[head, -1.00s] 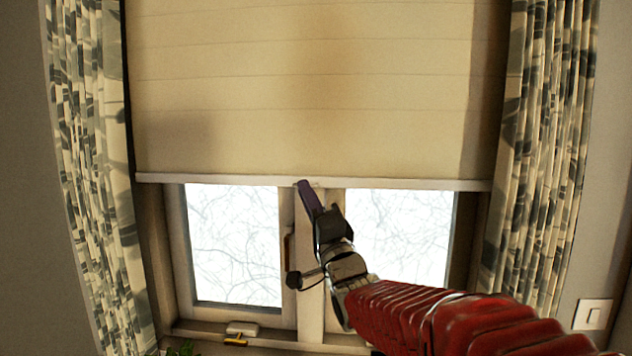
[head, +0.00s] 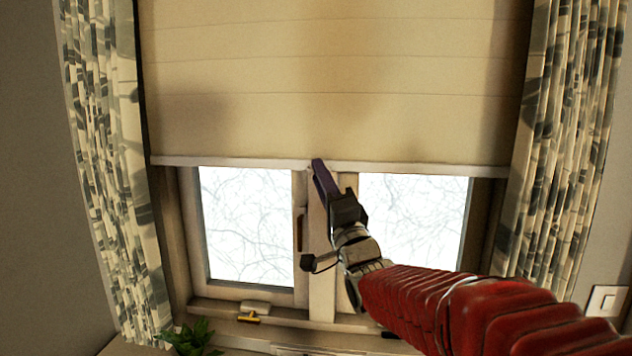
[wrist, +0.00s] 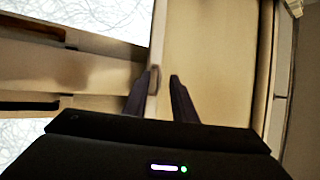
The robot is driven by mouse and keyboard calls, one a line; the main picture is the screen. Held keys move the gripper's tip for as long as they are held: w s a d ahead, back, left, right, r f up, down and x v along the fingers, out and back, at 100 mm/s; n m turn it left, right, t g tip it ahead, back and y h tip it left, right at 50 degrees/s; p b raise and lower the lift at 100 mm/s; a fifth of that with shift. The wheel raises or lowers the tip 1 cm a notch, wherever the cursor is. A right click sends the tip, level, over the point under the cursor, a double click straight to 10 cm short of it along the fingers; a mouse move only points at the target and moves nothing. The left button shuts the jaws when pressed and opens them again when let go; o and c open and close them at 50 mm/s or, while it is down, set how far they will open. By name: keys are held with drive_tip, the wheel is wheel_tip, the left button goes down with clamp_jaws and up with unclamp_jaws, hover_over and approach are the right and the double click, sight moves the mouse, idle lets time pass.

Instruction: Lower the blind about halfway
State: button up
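The cream roller blind (head: 400,70) hangs over the upper part of the window. Its pale bottom bar (head: 420,168) lies across the top of the visible panes, with glass showing below. My gripper (head: 319,164) is at the middle of this bar, reaching up from the lower right. In the wrist view, the two dark purple fingers of my gripper (wrist: 160,76) stand apart. The bar (wrist: 158,45) and a small pull tab (wrist: 154,78) on it lie between them. The left fingertip is close to the bar, while a gap shows beside the right finger.
Patterned curtains hang on the left (head: 100,150) and right (head: 565,130). A brown window handle (head: 301,230) is on the middle frame. A light switch (head: 607,300) is at right.

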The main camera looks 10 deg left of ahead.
drive_tip(key=v, duration=1.3)
drive_tip(key=shift+s+d+f, duration=0.15)
drive_tip(key=shift+s+f, duration=0.1)
drive_tip(key=shift+f, duration=0.1)
